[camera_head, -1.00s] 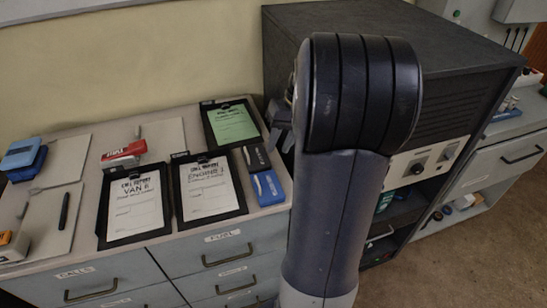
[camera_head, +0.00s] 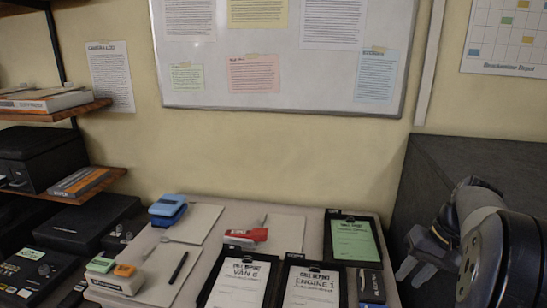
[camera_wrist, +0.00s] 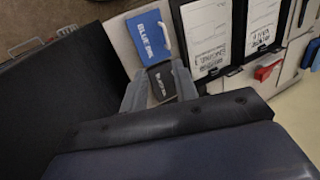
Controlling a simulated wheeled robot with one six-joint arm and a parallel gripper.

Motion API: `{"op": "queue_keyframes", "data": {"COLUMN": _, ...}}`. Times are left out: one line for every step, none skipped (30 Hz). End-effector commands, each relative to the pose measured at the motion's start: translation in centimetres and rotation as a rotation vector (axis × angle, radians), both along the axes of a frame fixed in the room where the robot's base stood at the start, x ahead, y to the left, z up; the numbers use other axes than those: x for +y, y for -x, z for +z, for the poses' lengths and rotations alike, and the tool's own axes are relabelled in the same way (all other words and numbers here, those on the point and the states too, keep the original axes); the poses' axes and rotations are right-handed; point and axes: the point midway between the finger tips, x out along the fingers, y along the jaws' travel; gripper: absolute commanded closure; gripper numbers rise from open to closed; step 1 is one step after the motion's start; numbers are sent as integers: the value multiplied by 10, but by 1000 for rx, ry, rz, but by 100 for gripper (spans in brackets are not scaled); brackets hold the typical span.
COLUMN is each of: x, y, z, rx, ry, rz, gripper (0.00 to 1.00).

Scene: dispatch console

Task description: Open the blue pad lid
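The blue pad (camera_wrist: 148,38) lies on the cabinet top in the wrist view. Its flat blue lid carries white lettering and appears closed; a pale strip lies along its right edge. A black pad (camera_wrist: 162,84) lies beside it, nearer my gripper. My gripper (camera_wrist: 158,68) has its two grey fingers apart, with the black pad seen between them and the blue pad beyond the tips. In the head view my gripper (camera_head: 413,270) is at the right of the cabinet top, beside the black pad (camera_head: 372,287). The blue pad cannot be made out clearly there.
Clipboards labelled Van 6 (camera_head: 238,283) and Engine 1 (camera_head: 313,287), and one with a green sheet (camera_head: 354,240), lie left of the pads.

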Motion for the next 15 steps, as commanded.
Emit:
{"op": "queue_keyframes", "data": {"x": 2, "y": 0, "z": -6, "rx": 2, "ry": -2, "rz": 1, "gripper": 72}}
{"op": "queue_keyframes", "data": {"x": 4, "y": 0, "z": -9, "rx": 3, "ry": -3, "rz": 1, "gripper": 72}}
{"op": "queue_keyframes", "data": {"x": 6, "y": -1, "z": -15, "rx": 3, "ry": -3, "rz": 1, "gripper": 72}}
{"op": "queue_keyframes", "data": {"x": 8, "y": -1, "z": -20, "rx": 4, "ry": -3, "rz": 2, "gripper": 72}}
{"op": "queue_keyframes", "data": {"x": 10, "y": -2, "z": -25, "rx": 4, "ry": -3, "rz": 2, "gripper": 72}}
{"op": "queue_keyframes", "data": {"x": 12, "y": -3, "z": -33, "rx": 6, "ry": -4, "rz": 2, "gripper": 72}}
{"op": "queue_keyframes", "data": {"x": 15, "y": -3, "z": -38, "rx": 6, "ry": -4, "rz": 2, "gripper": 72}}
{"op": "queue_keyframes", "data": {"x": 17, "y": -4, "z": -44, "rx": 5, "ry": -3, "rz": 2, "gripper": 72}}
{"op": "queue_keyframes", "data": {"x": 19, "y": -4, "z": -51, "rx": 6, "ry": -4, "rz": 2, "gripper": 72}}
{"op": "queue_keyframes", "data": {"x": 21, "y": -5, "z": -57, "rx": 5, "ry": -3, "rz": 1, "gripper": 72}}
{"op": "queue_keyframes", "data": {"x": 23, "y": -6, "z": -63, "rx": 6, "ry": -4, "rz": 2, "gripper": 72}}
{"op": "queue_keyframes", "data": {"x": 26, "y": -6, "z": -69, "rx": 6, "ry": -4, "rz": 2, "gripper": 72}}
{"op": "queue_keyframes", "data": {"x": 27, "y": -7, "z": -74, "rx": 4, "ry": -3, "rz": 2, "gripper": 72}}
{"op": "queue_keyframes", "data": {"x": 29, "y": -7, "z": -79, "rx": 5, "ry": -3, "rz": 2, "gripper": 72}}
{"op": "queue_keyframes", "data": {"x": 31, "y": -8, "z": -84, "rx": 3, "ry": -3, "rz": 0, "gripper": 72}}
